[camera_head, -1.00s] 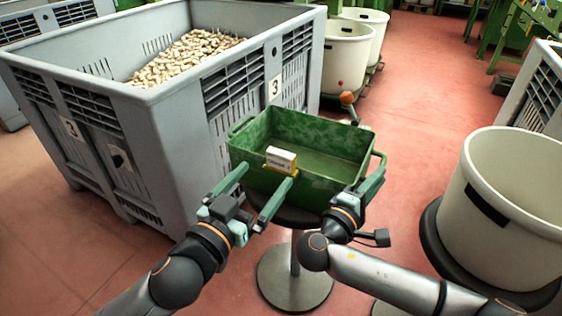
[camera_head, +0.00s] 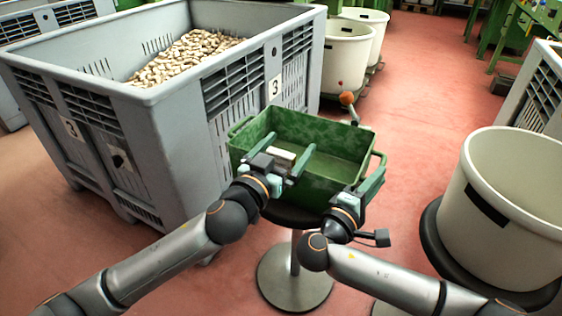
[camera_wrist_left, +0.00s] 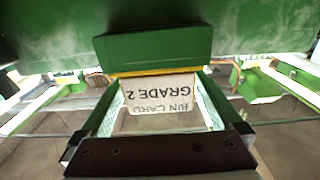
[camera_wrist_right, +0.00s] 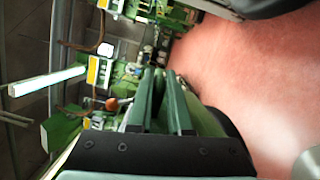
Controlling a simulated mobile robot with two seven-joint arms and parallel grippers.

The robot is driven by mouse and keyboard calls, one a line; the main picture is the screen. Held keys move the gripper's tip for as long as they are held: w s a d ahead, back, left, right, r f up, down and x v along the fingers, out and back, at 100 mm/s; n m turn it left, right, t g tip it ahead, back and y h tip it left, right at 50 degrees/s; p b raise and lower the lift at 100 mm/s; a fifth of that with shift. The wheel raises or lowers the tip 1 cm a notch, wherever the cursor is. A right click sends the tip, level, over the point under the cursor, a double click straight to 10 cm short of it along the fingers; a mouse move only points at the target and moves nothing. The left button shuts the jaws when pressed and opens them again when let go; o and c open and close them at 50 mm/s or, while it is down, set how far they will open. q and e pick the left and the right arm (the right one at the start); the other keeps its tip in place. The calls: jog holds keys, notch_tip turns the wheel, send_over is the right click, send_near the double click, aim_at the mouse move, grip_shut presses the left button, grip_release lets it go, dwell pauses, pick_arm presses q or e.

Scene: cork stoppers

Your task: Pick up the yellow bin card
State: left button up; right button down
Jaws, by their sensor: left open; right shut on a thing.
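The bin card (camera_head: 284,155) sits at the near rim of the green tub (camera_head: 338,138). In the left wrist view the card (camera_wrist_left: 160,97) is white, reads "BIN CARD GRADE 2" upside down, and has a yellow strip along one edge. My left gripper (camera_head: 289,147) is open, with one finger on each side of the card and gaps beside it. My right gripper (camera_head: 375,176) is shut at the tub's right end, by its handle; its fingers (camera_wrist_right: 165,95) are close together on a green part of the tub.
The tub stands on a round pedestal (camera_head: 294,277). A large grey crate (camera_head: 180,130) of corks (camera_head: 188,57) is at the left. A cream barrel (camera_head: 515,190) stands at the right, with more cream bins (camera_head: 345,57) behind. Red floor (camera_head: 420,90) is clear between them.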

pick_arm(q)
jog(key=shift+w, duration=0.15)
jog(key=c, duration=1.3)
jog(key=shift+o, duration=0.2)
notch_tip(320, 180, up, 10)
pick_arm(e)
jog(key=c, duration=0.8)
grip_release()
jog(key=shift+o, duration=0.2)
jog(key=shift+s+a, duration=0.1)
